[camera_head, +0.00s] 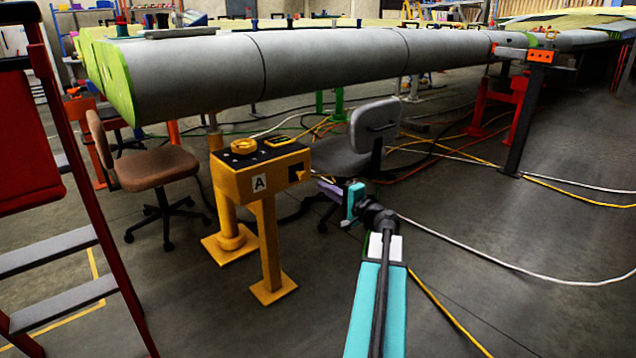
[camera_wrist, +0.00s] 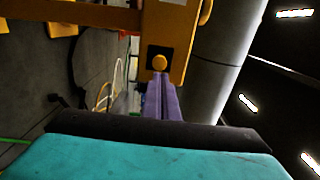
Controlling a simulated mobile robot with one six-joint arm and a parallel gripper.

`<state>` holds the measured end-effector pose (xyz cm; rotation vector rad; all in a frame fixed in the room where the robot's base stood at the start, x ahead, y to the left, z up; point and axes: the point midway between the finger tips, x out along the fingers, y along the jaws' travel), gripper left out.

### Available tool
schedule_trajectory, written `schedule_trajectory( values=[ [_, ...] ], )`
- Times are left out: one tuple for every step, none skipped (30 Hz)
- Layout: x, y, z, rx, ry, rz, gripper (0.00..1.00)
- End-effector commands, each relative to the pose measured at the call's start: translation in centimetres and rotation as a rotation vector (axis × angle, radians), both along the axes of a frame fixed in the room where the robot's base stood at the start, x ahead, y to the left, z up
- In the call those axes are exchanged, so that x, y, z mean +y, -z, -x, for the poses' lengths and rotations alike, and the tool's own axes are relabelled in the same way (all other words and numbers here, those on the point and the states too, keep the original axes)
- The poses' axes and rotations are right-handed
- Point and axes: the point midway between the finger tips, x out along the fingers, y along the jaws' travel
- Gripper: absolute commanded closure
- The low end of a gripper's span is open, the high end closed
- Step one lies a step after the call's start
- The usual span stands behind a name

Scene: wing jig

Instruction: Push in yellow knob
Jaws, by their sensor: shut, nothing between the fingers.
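A yellow box on legs (camera_head: 262,176), marked "A", stands left of my arm in the head view. A small yellow knob (camera_wrist: 159,62) sits on a black square plate on its side face. In the head view that plate (camera_head: 296,171) shows on the right-hand face, and the knob is too small to make out clearly. My gripper (camera_wrist: 160,80) has its purple fingers shut and empty, pointing at the knob. Their tips appear just below it in the wrist view; I cannot tell whether they touch. In the head view my gripper (camera_head: 322,184) appears right of the box.
A larger yellow round knob (camera_head: 244,146) is on the box's top panel. A grey chair (camera_head: 374,122) stands behind my gripper and a brown chair (camera_head: 156,167) left of the box. A long grey wing (camera_head: 200,74) spans above. Cables (camera_head: 500,262) cross the floor; a red ladder (camera_head: 90,200) stands left.

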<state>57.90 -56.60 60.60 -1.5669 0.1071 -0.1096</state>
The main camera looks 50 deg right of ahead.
Motion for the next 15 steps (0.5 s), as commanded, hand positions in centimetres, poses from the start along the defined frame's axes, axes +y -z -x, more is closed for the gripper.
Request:
schedule_trajectory(
  values=[
    [0.3, -0.3, 1.0, 0.0, 0.001, 0.0, 1.0],
    [0.4, -0.3, 1.4, 0.0, 0.001, 0.0, 1.0],
    [0.4, -0.3, 2.1, 0.001, 0.002, 0.001, 1.0],
    [0.5, -0.3, 2.6, 0.001, 0.002, 0.001, 1.0],
    [0.6, -0.3, 3.0, 0.001, 0.001, 0.001, 1.0],
    [0.7, -0.2, 3.6, 0.001, 0.001, 0.001, 1.0],
    [0.7, -0.2, 4.0, 0.001, 0.001, 0.0, 1.0],
    [0.7, -0.2, 4.3, 0.001, 0.002, 0.0, 1.0],
    [0.8, -0.1, 4.8, 0.001, 0.001, 0.0, 1.0],
    [0.8, -0.1, 5.0, 0.001, 0.0, 0.0, 1.0],
    [0.9, -0.1, 5.3, 0.001, 0.0, 0.0, 1.0],
    [0.9, -0.1, 5.6, 0.001, 0.0, 0.001, 1.0],
    [0.9, -0.1, 5.7, 0.001, 0.0, 0.001, 1.0],
    [0.9, -0.1, 5.9, 0.001, 0.0, 0.001, 1.0],
    [0.9, 0.0, 6.0, 0.001, 0.0, 0.002, 1.0]
  ],
)
